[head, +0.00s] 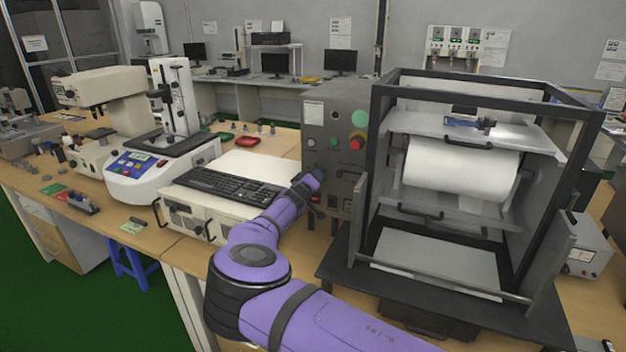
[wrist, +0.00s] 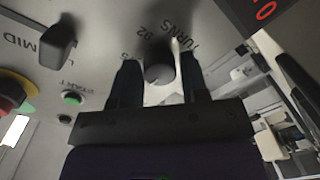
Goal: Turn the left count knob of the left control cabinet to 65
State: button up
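The left control cabinet (head: 345,110) is the grey upright box left of the black-framed machine in the head view. In the wrist view, a round grey knob (wrist: 158,75) stands on its panel, with "TURNS" and a slanted number beside it. My gripper (wrist: 159,64) has one dark finger on each side of this knob, with a visible gap on both sides. In the head view my gripper (head: 312,183) is at the cabinet's lower front, partly hidden by my wrist. The knob's exact setting is not clear.
The wrist view shows a dark lever knob (wrist: 58,40) near "MID", a green START button (wrist: 72,98), a red-and-yellow stop button (wrist: 14,90) and a red-digit display (wrist: 262,10). A keyboard (head: 228,186) lies left of the arm. The black-framed machine (head: 372,160) stands close right.

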jog(key=shift+o, duration=1.3)
jog(key=v, duration=1)
jog(key=shift+s+a, duration=0.15)
jog(key=shift+s, duration=0.2)
